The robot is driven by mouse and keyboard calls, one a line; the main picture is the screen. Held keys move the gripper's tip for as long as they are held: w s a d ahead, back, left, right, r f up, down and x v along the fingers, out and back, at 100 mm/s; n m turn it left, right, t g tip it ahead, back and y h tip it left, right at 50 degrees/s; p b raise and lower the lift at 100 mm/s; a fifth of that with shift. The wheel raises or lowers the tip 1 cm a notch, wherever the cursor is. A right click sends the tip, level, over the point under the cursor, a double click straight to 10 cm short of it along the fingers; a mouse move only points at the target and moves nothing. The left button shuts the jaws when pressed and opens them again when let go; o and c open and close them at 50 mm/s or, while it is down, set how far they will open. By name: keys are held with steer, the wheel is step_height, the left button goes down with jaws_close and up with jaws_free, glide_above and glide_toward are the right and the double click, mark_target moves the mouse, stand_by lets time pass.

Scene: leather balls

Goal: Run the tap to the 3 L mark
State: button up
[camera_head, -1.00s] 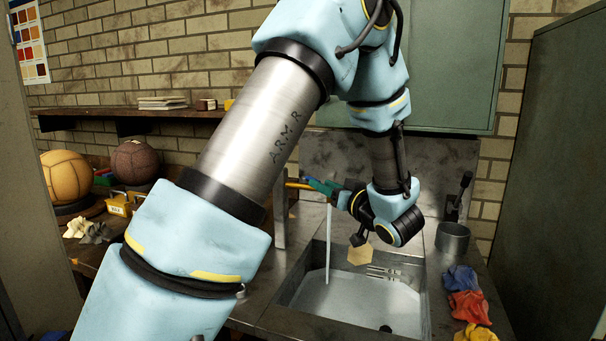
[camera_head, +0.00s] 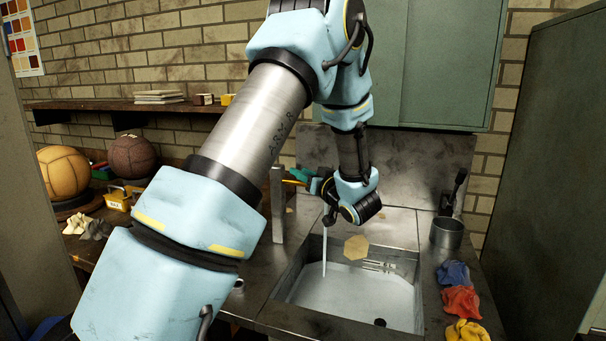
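A thin stream of water (camera_head: 324,256) falls into the steel sink (camera_head: 278,294) at its left side. The pale grey surface in the sink looks like water, but I cannot read its level against any litre mark. The tap's outlet is hidden behind my wrist and gripper. My gripper (camera_head: 329,214) is small and dark at the arm's end, over the top of the stream. I cannot make out whether its fingers are open or touching anything. Green and yellow parts (camera_head: 300,176) show just left of my wrist; I cannot tell what they belong to.
A tan hexagonal patch (camera_head: 356,247) shows at the sink's back. A metal cup (camera_head: 446,232) stands right of the sink, with blue (camera_head: 453,273), red (camera_head: 461,301) and yellow (camera_head: 466,331) cloths in front. Two leather balls (camera_head: 63,172) (camera_head: 132,157) sit at left.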

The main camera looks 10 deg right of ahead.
jaws_close()
stand_by(1.1)
